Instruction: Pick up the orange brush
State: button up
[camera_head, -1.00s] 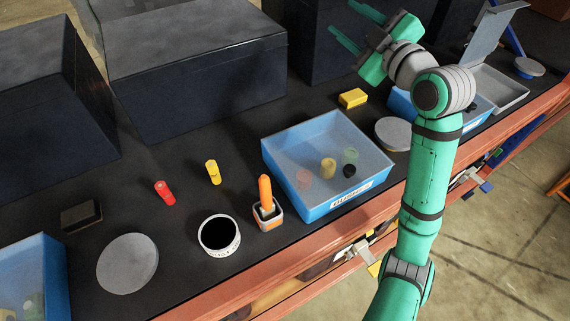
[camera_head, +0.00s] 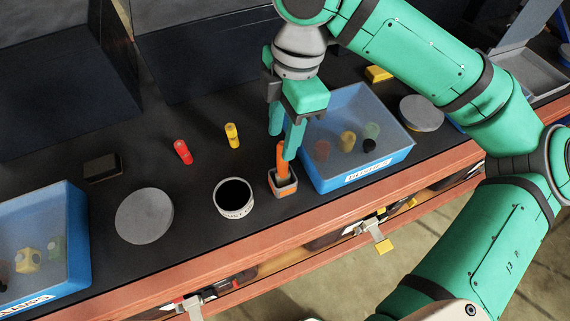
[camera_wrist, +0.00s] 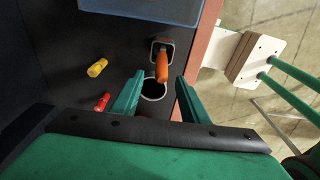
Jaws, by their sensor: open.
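The orange brush (camera_head: 281,160) stands upright in a small orange and grey square holder (camera_head: 284,185) on the dark bench. In the wrist view the brush (camera_wrist: 162,68) shows beyond the fingertips, a little right of the middle between them. My gripper (camera_head: 284,146) is open and points down, with its green fingers close above and around the brush's upper end in the head view. Part of the brush is hidden behind a finger there. The gripper (camera_wrist: 156,88) holds nothing.
A white cup with a dark inside (camera_head: 234,211) stands left of the holder. A blue bin (camera_head: 362,178) stands close on its right. Red (camera_head: 183,152) and yellow (camera_head: 232,135) pieces lie behind, and a grey round lid (camera_head: 144,215) lies to the left. The bench's front edge is near.

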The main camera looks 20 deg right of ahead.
aim_at(279, 175)
jog(key=shift+s+a+f, duration=0.1)
jog(key=shift+a+f, duration=0.1)
jog(key=shift+f, duration=2.5)
jog(key=shift+s+a+f, duration=0.1)
jog(key=shift+a+f, duration=0.05)
jog(key=shift+f, duration=2.5)
grip_shut()
